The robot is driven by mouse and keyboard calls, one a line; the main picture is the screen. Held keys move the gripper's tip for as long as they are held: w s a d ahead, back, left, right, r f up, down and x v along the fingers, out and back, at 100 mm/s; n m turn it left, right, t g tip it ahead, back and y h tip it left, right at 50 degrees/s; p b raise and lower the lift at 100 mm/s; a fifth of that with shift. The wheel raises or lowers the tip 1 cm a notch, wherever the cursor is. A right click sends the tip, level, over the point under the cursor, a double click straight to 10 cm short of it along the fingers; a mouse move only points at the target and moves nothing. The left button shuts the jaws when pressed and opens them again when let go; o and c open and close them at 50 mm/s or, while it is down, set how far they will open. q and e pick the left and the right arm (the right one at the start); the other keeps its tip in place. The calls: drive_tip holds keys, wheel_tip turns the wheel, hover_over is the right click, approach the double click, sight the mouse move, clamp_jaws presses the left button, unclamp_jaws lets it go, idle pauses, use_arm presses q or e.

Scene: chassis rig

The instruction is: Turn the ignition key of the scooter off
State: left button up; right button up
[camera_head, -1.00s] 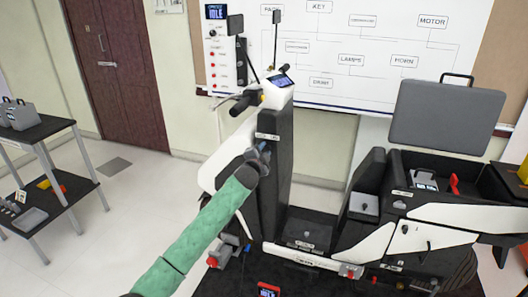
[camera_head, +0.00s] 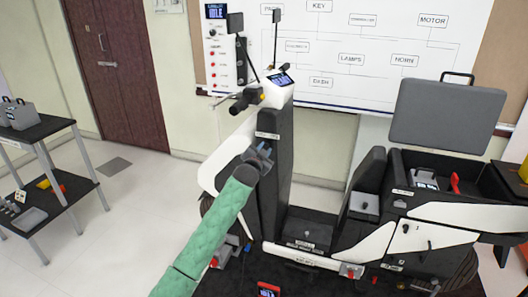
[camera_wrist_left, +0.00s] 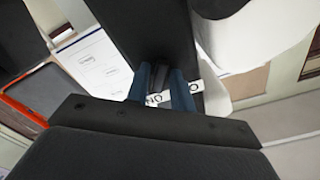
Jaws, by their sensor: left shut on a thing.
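The scooter (camera_head: 277,185) stands at the centre and right, a black and white body with a dark front column. My left gripper (camera_head: 265,152) is at the upper part of that column, just below a small white label (camera_head: 267,135). In the left wrist view its two blue fingers (camera_wrist_left: 160,88) are closed on a small dark piece, the ignition key (camera_wrist_left: 158,78), in front of a white label with black letters (camera_wrist_left: 185,93). The fingers cover part of the label and most of the key, so the key's angle is hard to tell. My right gripper is not in view.
The handlebar (camera_head: 246,98) and a small display (camera_head: 281,79) are above the gripper. A control panel (camera_head: 213,60) and a whiteboard (camera_head: 350,50) are behind. A shelf cart (camera_head: 40,135) stands at the left.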

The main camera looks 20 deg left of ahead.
use_arm(q)
drive_tip(key=shift+n, duration=3.4)
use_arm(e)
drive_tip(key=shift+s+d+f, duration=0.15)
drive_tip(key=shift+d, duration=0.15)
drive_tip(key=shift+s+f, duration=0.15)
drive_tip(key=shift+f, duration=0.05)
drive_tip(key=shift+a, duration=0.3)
use_arm(q)
drive_tip(key=o, duration=0.7)
drive_tip(key=shift+o, duration=0.2)
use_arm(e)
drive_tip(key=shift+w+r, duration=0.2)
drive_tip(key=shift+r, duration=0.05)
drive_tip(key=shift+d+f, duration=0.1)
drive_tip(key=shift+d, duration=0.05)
